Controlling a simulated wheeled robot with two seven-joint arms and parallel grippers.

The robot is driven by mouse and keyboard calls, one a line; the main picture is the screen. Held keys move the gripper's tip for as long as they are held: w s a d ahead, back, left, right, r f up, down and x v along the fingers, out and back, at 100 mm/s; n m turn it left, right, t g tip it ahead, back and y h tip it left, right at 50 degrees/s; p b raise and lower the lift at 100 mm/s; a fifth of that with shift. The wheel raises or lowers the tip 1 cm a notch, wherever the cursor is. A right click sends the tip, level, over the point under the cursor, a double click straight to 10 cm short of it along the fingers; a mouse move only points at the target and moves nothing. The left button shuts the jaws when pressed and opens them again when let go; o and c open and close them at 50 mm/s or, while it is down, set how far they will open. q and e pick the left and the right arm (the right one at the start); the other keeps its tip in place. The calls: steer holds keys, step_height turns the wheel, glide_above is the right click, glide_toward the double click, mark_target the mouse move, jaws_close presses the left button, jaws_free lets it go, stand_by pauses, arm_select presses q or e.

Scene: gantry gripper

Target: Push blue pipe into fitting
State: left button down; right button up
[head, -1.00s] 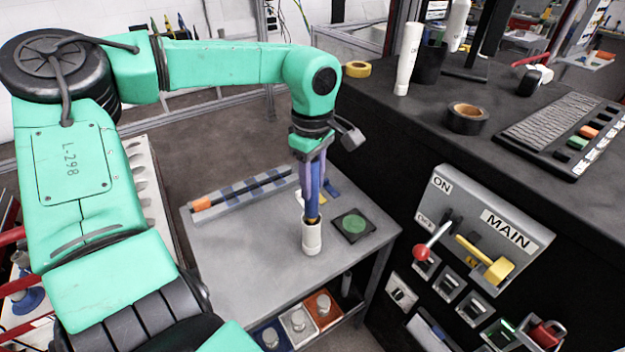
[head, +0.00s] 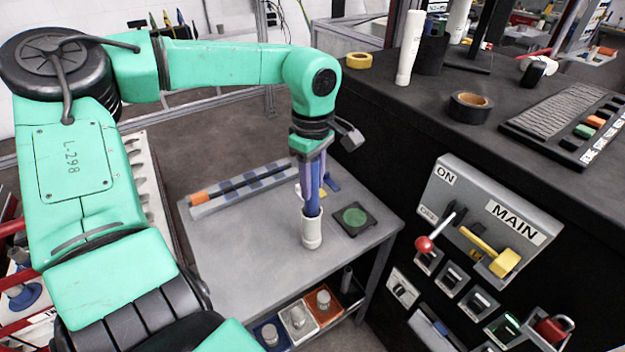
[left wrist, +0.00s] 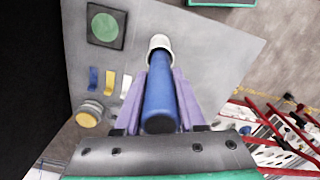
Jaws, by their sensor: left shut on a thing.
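The blue pipe (head: 314,190) stands upright with its lower end at the mouth of the white fitting (head: 312,232), and it also shows in the left wrist view (left wrist: 160,100). The white fitting shows there too (left wrist: 160,43). My left gripper (head: 313,178) points down with its purple fingers shut on either side of the pipe. How deep the pipe sits inside the fitting is hidden. My right gripper is in neither view.
A control panel (head: 490,215) with red and yellow levers is at the right. Coloured bins (head: 297,318) sit below the tabletop.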

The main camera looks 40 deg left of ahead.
mark_target(312, 202)
arm_select(q)
steer(key=shift+f+b, duration=2.45)
steer(key=shift+f, duration=0.55)
steer(key=shift+c, duration=2.1)
jaws_free()
steer(key=shift+r, duration=0.1)
step_height(312, 202, up, 14)
steer(key=shift+r, duration=0.25)
